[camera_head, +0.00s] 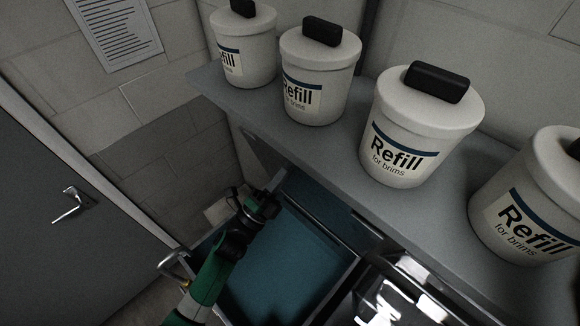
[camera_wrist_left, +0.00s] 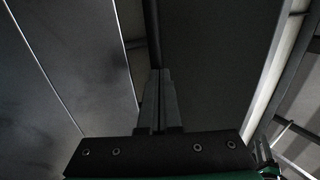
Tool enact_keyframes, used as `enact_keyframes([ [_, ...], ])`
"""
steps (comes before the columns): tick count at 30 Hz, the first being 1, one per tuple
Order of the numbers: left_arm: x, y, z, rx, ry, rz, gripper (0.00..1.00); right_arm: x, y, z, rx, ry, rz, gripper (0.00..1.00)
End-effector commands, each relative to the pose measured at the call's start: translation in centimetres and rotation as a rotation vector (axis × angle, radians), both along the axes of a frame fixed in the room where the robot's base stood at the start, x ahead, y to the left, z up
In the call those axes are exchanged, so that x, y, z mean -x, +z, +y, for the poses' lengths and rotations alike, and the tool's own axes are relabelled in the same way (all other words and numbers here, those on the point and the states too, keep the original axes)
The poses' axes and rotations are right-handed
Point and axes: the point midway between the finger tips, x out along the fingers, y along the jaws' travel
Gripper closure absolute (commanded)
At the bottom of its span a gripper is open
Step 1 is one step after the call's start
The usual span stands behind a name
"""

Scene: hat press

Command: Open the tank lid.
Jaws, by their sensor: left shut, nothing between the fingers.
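A blue rectangular tank area (camera_head: 300,262) with a pale metal rim lies below the shelf in the head view. I cannot tell whether its blue surface is a lid or the inside. My left arm, green and black, reaches over its left side from below. My left gripper (camera_head: 277,180) is near the tank's far edge, just below the shelf; whether it touches anything is unclear. In the left wrist view, the left gripper (camera_wrist_left: 158,76) has its fingers together with nothing between them, in front of dark flat panels. My right gripper is not in view.
Several white "Refill" buckets with black-handled lids, one in the middle (camera_head: 410,145), stand on a grey shelf (camera_head: 345,150) above the tank. Shiny metal parts (camera_head: 400,290) lie right of it. A curved metal handle (camera_head: 174,266) is at its left. A grey door (camera_head: 60,190) is farther left.

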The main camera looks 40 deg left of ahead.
Motion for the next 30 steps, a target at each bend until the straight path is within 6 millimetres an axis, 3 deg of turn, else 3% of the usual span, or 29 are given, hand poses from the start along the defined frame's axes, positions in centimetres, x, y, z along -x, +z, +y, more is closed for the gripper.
enact_keyframes([
  [5, 1.8, -1.3, 0.3, 0.000, 0.000, 0.002, 1.00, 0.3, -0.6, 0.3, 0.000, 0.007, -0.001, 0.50],
  [12, 7.8, -4.2, 1.4, 0.000, 0.004, 0.005, 1.00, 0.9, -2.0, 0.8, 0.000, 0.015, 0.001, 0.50],
  [18, 11.3, -5.7, 1.9, 0.000, 0.003, 0.003, 1.00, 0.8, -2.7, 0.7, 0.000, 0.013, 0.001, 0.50],
  [22, 12.3, -6.0, 2.0, -0.001, 0.001, 0.001, 1.00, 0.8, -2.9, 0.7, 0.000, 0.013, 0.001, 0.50],
  [30, 12.4, -6.0, 2.0, 0.000, 0.000, 0.000, 1.00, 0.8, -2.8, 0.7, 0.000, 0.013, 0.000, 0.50],
])
